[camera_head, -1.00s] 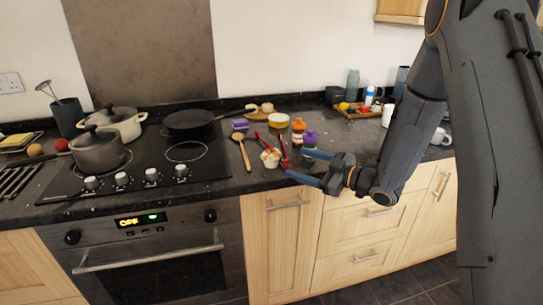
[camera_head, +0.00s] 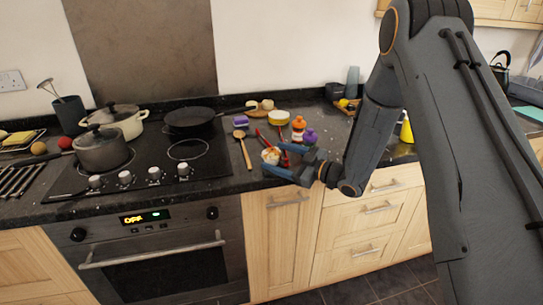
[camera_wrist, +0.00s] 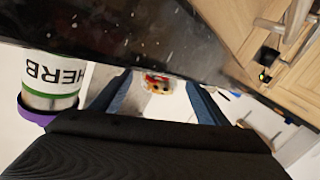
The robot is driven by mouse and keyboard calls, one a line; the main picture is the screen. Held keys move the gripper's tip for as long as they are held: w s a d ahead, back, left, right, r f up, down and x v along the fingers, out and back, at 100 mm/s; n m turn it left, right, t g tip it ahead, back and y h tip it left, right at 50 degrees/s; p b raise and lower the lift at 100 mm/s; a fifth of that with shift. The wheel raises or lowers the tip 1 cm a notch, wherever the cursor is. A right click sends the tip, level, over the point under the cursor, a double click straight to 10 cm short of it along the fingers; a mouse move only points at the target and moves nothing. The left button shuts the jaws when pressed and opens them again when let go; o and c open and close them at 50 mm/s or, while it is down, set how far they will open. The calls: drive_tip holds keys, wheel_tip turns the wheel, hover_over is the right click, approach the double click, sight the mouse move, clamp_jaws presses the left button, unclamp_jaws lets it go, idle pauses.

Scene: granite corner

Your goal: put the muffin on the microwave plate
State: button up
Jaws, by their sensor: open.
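The muffin (camera_head: 270,155), small with a pale wrapper and dotted top, sits on the dark counter right of the hob, near the front edge. It also shows in the wrist view (camera_wrist: 158,86), between the finger ends. My gripper (camera_head: 273,158) is open, reaching in from the right with its blue fingers on either side of the muffin. In the wrist view the fingers (camera_wrist: 157,82) stand apart, and I cannot tell whether either touches the muffin. I cannot make out a microwave or its plate in either view.
A purple-lidded herb jar (camera_wrist: 48,85) is close to my gripper. An orange-topped bottle (camera_head: 298,124), a wooden spoon (camera_head: 243,150) and a red utensil (camera_head: 263,139) are nearby. Pots (camera_head: 100,150) and a pan (camera_head: 190,117) stand on the hob to the left.

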drive_tip(key=c, duration=0.7)
drive_tip(key=shift+r, duration=0.15)
